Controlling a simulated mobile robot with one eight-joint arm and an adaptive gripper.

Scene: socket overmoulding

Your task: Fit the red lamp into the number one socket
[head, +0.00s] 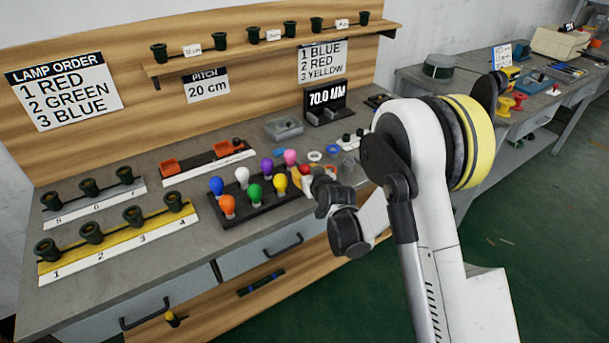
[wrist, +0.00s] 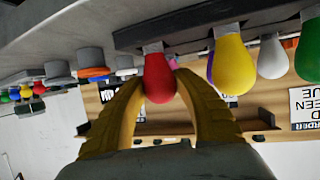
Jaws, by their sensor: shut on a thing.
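The red lamp (wrist: 158,80) is between the two yellow fingers of my gripper (wrist: 160,72) in the wrist view, which looks upside down. The fingers are shut on its bulb. Its grey base is at the edge of the black lamp rack (wrist: 200,40) and looks still seated there. In the head view my gripper (head: 308,179) is at the right end of the rack (head: 262,214), and the lamp is mostly hidden. The number one socket (head: 46,249) is a dark, empty cup at the left end of the yellow strip with sockets 1 to 4.
Orange, blue, green, purple, yellow and pink lamps stand in the rack close to my gripper. A second socket strip (head: 95,205) lies behind the yellow one. A tray with orange blocks (head: 200,160) stands behind the rack. The lamp order sign (head: 65,90) reads 1 red.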

